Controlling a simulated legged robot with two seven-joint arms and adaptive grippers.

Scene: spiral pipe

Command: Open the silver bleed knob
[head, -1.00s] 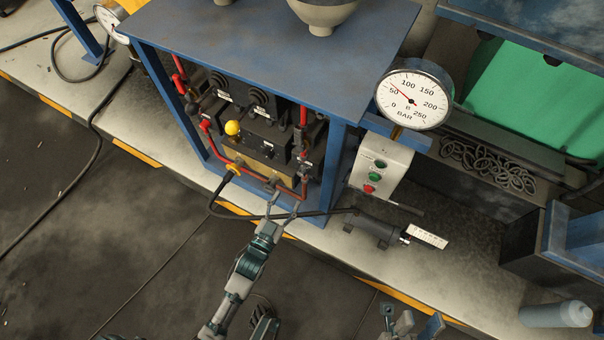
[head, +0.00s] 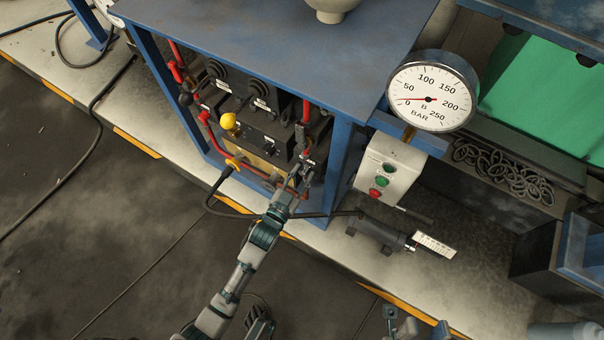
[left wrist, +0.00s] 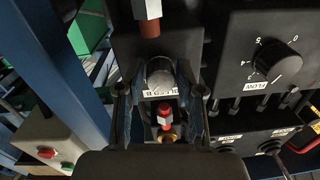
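The silver bleed knob (left wrist: 160,74) is a round metal knob in the left wrist view, above a white label that appears to end in "B". My left gripper (head: 304,178) is at the lower right of the control panel (head: 262,150). In the left wrist view its two fingers (left wrist: 160,88) stand on either side of the knob. I cannot tell whether they touch it. In the head view the gripper and arm hide the knob. My right gripper (head: 415,325) is at the bottom edge, fingers apart, empty and only partly in view.
Pressure gauge B (head: 430,92) reads near 0. A red-tipped fitting (left wrist: 164,116) sits below the knob. A black flow dial (left wrist: 273,62) is to its right in the left wrist view. The blue frame post (head: 335,165) and white button box (head: 388,172) stand close by.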

